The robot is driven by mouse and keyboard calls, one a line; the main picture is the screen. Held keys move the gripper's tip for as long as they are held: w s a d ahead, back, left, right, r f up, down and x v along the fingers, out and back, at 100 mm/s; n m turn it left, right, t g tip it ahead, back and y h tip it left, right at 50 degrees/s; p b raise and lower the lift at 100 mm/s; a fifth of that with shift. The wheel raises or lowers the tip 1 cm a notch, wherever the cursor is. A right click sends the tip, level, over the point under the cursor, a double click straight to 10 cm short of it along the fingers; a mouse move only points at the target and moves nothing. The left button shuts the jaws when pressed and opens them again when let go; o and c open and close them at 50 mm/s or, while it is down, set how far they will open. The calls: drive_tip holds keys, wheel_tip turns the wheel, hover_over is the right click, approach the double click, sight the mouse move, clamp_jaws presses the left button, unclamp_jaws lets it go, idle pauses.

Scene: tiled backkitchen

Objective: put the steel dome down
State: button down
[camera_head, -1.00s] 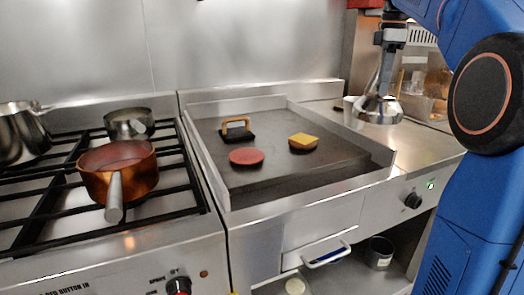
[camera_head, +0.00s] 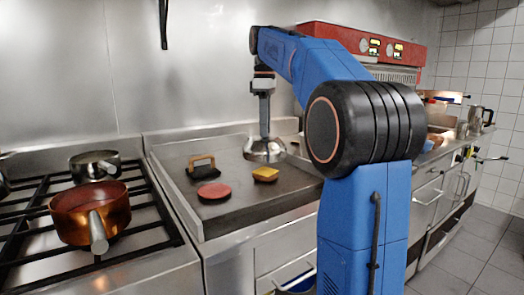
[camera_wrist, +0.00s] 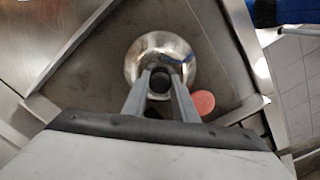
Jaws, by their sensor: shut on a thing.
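The steel dome (camera_head: 265,151) is a shiny round cover with a dark knob on top. My gripper (camera_head: 264,128) is shut on that knob and holds the dome over the back right part of the griddle (camera_head: 240,205). In the wrist view the dome (camera_wrist: 141,55) lies under the two fingers (camera_wrist: 161,84). I cannot tell for sure whether its rim touches the griddle. A patty with yellow cheese (camera_head: 265,174) lies just in front of the dome, uncovered in the head view.
A red patty (camera_head: 214,191) and a press with a wooden handle (camera_head: 202,167) are on the griddle's left side. The red patty also shows in the wrist view (camera_wrist: 204,102). A copper pan (camera_head: 90,212) and a steel pot (camera_head: 95,166) stand on the stove at left.

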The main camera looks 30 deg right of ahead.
sight(266, 145)
drive_tip(key=shift+d+f, duration=0.1)
drive_tip(key=shift+f, duration=2.65)
drive_tip(key=shift+f, duration=0.6)
drive_tip(key=c, duration=1.4)
unclamp_jaws()
drive_tip(key=shift+c, duration=0.2)
drive_tip(key=shift+r, duration=0.1)
wheel_tip(266, 145, up, 13)
drive_tip(key=shift+s, duration=0.1)
